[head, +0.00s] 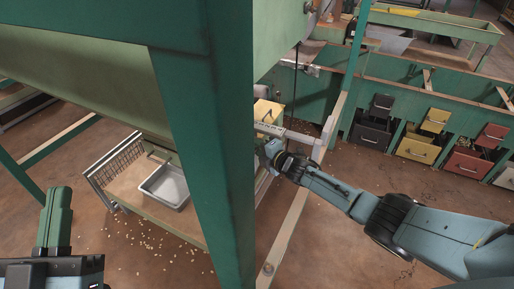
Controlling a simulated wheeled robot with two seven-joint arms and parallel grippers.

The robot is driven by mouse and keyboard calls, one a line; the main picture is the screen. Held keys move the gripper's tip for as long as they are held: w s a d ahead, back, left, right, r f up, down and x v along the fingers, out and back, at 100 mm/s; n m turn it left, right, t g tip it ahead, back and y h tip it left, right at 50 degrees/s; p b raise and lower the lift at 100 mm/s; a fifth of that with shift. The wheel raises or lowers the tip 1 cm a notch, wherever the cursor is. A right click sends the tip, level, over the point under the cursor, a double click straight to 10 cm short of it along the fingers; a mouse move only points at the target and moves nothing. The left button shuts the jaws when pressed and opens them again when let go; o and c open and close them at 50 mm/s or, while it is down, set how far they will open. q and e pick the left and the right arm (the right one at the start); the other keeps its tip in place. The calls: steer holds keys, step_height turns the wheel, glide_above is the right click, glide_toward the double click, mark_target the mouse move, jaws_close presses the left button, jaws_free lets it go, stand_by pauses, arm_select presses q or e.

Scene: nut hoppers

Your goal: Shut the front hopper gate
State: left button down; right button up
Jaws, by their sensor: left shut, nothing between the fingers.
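The big green hopper (105,75) fills the upper left. A pale grey bar (298,136) with an upright crosspiece (328,131) at its right end sticks out from behind the green post, below the hopper; it looks like the gate's handle. How far the gate is open is hidden. My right gripper (273,150) is just below the bar, close to the post. Its fingertips are small and partly hidden, so I cannot tell whether they touch the bar. My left gripper (58,198) is shut and empty at the lower left, away from the bar.
A green post (205,150) stands in front of me. Behind it, a wheeled cart (120,187) bears a metal pan (168,186). Nuts lie scattered on the floor. Black, yellow and red bins (418,147) line the back right.

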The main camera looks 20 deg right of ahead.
steer(key=shift+r, duration=0.3)
